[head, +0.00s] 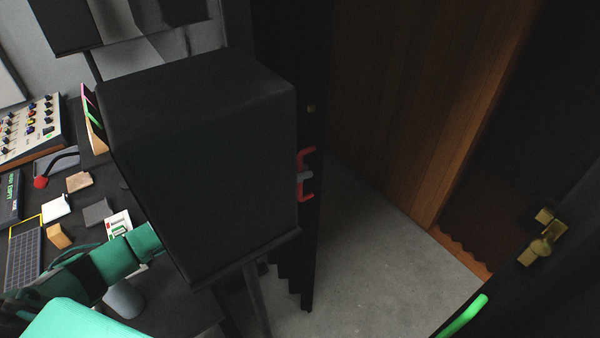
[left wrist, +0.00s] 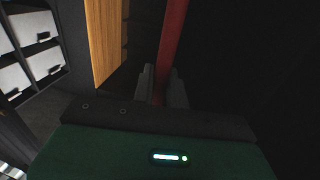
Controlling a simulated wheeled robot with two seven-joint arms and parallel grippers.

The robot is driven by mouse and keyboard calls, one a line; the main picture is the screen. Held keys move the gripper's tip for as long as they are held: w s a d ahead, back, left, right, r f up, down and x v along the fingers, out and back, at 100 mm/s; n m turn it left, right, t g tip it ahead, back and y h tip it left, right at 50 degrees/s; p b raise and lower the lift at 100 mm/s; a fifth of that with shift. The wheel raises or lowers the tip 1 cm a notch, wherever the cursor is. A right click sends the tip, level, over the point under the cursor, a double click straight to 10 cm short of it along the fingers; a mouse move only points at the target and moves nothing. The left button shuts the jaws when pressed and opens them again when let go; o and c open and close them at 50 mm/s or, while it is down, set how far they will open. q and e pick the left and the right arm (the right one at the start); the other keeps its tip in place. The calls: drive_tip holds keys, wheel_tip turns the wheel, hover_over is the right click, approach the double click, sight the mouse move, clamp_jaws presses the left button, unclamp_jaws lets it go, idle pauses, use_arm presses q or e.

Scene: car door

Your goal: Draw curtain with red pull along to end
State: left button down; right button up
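The red pull (head: 307,190) is a bracket-shaped handle on the edge of a black pleated curtain (head: 307,245), just right of a big black box. In the left wrist view the red pull's bar (left wrist: 172,40) runs down between the fingers of my left gripper (left wrist: 162,88). The fingers sit close on both sides of the bar and look shut on it. In the head view only a grey fingertip of my left gripper (head: 305,176) shows at the pull; the black box hides the rest. My right gripper is in neither view.
The black box (head: 200,150) on a stand blocks the view of my left arm. A desk (head: 100,190) with a mixer (head: 30,130) lies left. A green pull (head: 462,317) and brass latch (head: 541,240) are at right. Grey floor (head: 370,250) is clear.

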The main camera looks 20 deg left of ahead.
use_arm(q)
drive_tip(key=shift+s+d, duration=0.15)
drive_tip(key=shift+d, duration=0.05)
drive_tip(key=s+d+p, duration=0.2)
drive_tip(key=d, duration=0.1)
drive_tip(key=shift+s+d, duration=0.1)
drive_tip(key=shift+s, duration=0.2)
drive_tip(key=c, duration=1.5)
unclamp_jaws()
